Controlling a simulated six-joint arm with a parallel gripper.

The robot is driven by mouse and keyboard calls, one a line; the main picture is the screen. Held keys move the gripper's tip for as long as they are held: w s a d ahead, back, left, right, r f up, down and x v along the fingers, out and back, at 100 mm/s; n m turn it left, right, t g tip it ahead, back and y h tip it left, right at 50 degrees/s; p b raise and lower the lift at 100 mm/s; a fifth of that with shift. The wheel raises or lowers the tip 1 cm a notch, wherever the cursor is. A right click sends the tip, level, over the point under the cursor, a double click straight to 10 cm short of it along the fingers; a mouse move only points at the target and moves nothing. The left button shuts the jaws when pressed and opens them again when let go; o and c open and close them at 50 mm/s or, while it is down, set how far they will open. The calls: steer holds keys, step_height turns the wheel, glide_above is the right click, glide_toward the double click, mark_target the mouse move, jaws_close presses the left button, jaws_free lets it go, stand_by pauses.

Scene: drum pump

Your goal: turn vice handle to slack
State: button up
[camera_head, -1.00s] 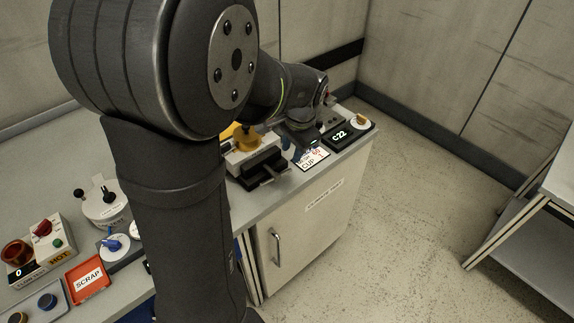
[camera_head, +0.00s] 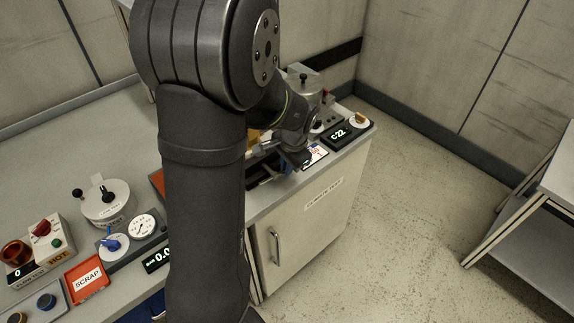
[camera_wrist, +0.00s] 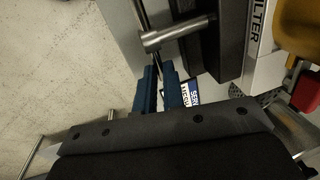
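The vice (camera_head: 262,170) stands at the bench's front edge, partly hidden behind my arm in the head view. In the wrist view its dark body (camera_wrist: 228,45) is at the upper middle, with a steel screw end (camera_wrist: 178,33) sticking out to the left. The vice handle (camera_wrist: 141,14), a thin steel bar, crosses that screw end and runs down toward my gripper (camera_wrist: 160,80). The two blue fingers stand close together, one on each side of the bar's lower end. Whether they touch the bar is unclear. In the head view my gripper (camera_head: 296,160) is just right of the vice.
A yellow part (camera_wrist: 300,28) and a red one (camera_wrist: 306,92) sit beside the vice. The C22 display (camera_head: 340,134) and a dial (camera_head: 360,120) are on the bench right of my gripper. The cabinet (camera_head: 305,230) is below; open floor lies to the right.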

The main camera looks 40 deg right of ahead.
jaws_close()
steer(key=shift+a+r+h, duration=0.25)
steer(key=shift+r+h, duration=0.1)
steer(key=shift+h, duration=0.75)
steer(key=shift+a+r+h, duration=0.25)
steer(key=shift+r+h, duration=0.05)
steer(key=shift+h, duration=0.8)
steer(key=o, duration=0.7)
jaws_free()
steer(key=shift+c, duration=0.2)
steer(key=shift+r, duration=0.2)
steer(key=v, duration=1.7)
steer(key=shift+a, duration=0.3)
steer(key=shift+s, duration=0.1)
